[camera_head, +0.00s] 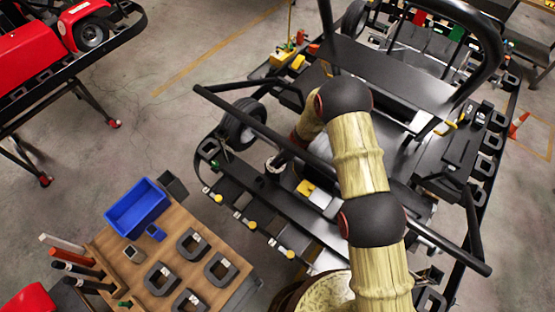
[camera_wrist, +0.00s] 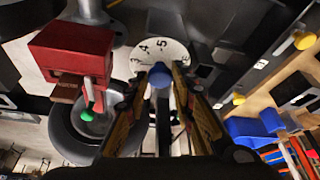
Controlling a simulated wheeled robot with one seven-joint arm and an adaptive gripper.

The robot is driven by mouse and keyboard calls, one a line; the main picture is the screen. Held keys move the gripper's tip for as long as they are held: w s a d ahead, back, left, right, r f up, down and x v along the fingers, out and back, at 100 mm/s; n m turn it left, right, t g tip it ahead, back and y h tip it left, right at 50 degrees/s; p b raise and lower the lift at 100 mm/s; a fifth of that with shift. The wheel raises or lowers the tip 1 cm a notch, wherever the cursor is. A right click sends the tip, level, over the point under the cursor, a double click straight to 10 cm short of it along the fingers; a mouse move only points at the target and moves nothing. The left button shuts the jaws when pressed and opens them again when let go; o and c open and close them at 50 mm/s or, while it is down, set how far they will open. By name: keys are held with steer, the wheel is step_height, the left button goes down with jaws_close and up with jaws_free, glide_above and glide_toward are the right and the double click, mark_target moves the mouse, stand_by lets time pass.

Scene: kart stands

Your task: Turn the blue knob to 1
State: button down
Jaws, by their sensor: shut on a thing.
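The blue knob (camera_wrist: 160,76) shows in the middle of the wrist view, in front of a white round dial (camera_wrist: 172,50) with black numbers. I can make out a 4 and a 5 near its top; the other marks are partly covered. My gripper (camera_wrist: 159,88) has one finger on each side of the blue knob and is shut on it. The fingers and knob hide the lower part of the dial, and I cannot tell which number the knob points to. In the head view my arm hides the knob, dial and gripper.
A red box (camera_wrist: 72,45) with a green-tipped part (camera_wrist: 88,116) stands close left of the dial. Yellow knobs (camera_wrist: 305,40) line the rail at right. In the head view, a blue bin (camera_head: 138,207) sits on a wooden bench beside the black kart frame (camera_head: 385,75).

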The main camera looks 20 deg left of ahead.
steer(key=n, duration=0.1)
steer(key=n+g, duration=0.1)
steer(key=n, duration=0.1)
steer(key=shift+w, duration=0.25)
steer(key=n, duration=0.2)
steer(key=n+g+b, duration=0.1)
steer(key=n, duration=0.1)
steer(key=shift+w+a+f+g+h, duration=0.1)
steer(key=shift+w+g+h, duration=0.05)
steer(key=shift+g+h, duration=0.15)
steer(key=n+g+h+b, duration=0.1)
steer(key=n+b, duration=0.2)
steer(key=n, duration=0.1)
steer(key=shift+w+a+b, duration=0.1)
steer(key=shift+b, duration=0.2)
steer(key=shift+n+g+h+b, duration=0.4)
steer(key=shift+n+h+b, duration=0.2)
steer(key=shift+n+b, duration=0.85)
steer(key=shift+a+n, duration=0.1)
steer(key=shift+n, duration=0.25)
steer(key=c, duration=1.6)
jaws_free()
steer(key=shift+o, duration=0.6)
